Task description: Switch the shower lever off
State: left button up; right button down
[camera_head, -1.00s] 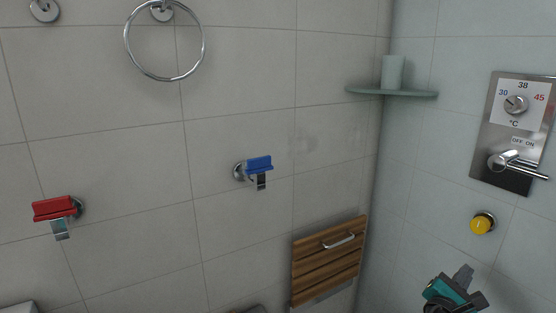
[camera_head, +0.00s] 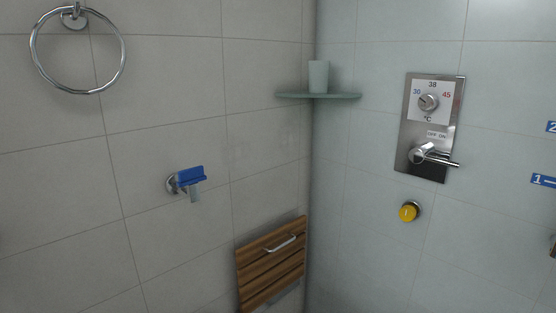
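The shower lever (camera_head: 436,156) is a chrome handle on the lower part of a steel shower panel (camera_head: 409,133) on the right wall. Its handle points to the right and slightly down, on the side of the "ON" word of the small "OFF ON" label (camera_head: 437,134) above it. A temperature dial (camera_head: 428,102) marked 30, 38 and 45 sits at the top of the panel. Neither of my grippers shows in the head view now, so nothing is seen touching the lever.
A yellow round button (camera_head: 409,212) is below the panel. A corner shelf (camera_head: 330,96) holds a cup (camera_head: 318,76). A folded wooden seat (camera_head: 271,268), a blue-handled valve (camera_head: 190,176) and a towel ring (camera_head: 121,62) are on the left wall. Blue number signs (camera_head: 544,181) are at the right edge.

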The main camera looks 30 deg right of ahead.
aim_at(418, 154)
jog(key=z, duration=1.75)
